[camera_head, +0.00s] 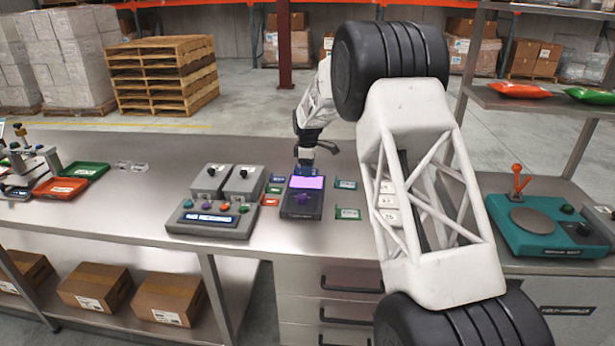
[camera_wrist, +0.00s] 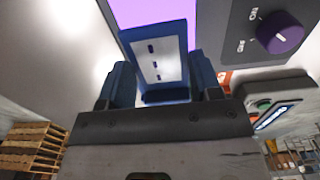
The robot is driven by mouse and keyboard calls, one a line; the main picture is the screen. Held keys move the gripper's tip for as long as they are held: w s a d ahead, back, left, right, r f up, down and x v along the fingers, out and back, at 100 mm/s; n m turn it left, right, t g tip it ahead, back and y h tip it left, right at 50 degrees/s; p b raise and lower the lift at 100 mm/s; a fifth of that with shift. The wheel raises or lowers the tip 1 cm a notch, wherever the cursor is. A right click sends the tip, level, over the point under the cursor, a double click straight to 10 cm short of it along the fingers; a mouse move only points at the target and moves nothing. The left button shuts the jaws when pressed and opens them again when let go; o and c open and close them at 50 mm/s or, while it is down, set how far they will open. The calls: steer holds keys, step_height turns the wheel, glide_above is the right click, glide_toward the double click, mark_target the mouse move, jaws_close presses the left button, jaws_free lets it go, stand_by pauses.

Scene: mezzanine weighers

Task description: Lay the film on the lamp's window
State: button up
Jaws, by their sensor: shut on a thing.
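The lamp (camera_head: 302,204) is a dark box on the bench with a lit violet window (camera_head: 307,182) and a purple knob, which shows in the wrist view (camera_wrist: 280,33). My gripper (camera_wrist: 162,82) is shut on the film (camera_wrist: 158,66), a blue-framed plate with a pale middle and dark marks. In the head view my gripper (camera_head: 305,166) is at the far edge of the lamp. In the wrist view the film overlaps part of the lit window (camera_wrist: 150,10). I cannot tell whether it touches the window.
Small framed plates lie around the lamp: green ones (camera_head: 348,213) at right, a red one (camera_head: 269,201) and blue ones at left. A grey control box (camera_head: 210,218) stands left. A teal device (camera_head: 550,228) stands far right.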

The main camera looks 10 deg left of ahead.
mark_target(308, 182)
steer(key=shift+f, duration=1.75)
steer(key=shift+f, duration=0.1)
steer(key=o, duration=0.9)
step_height(308, 182, up, 12)
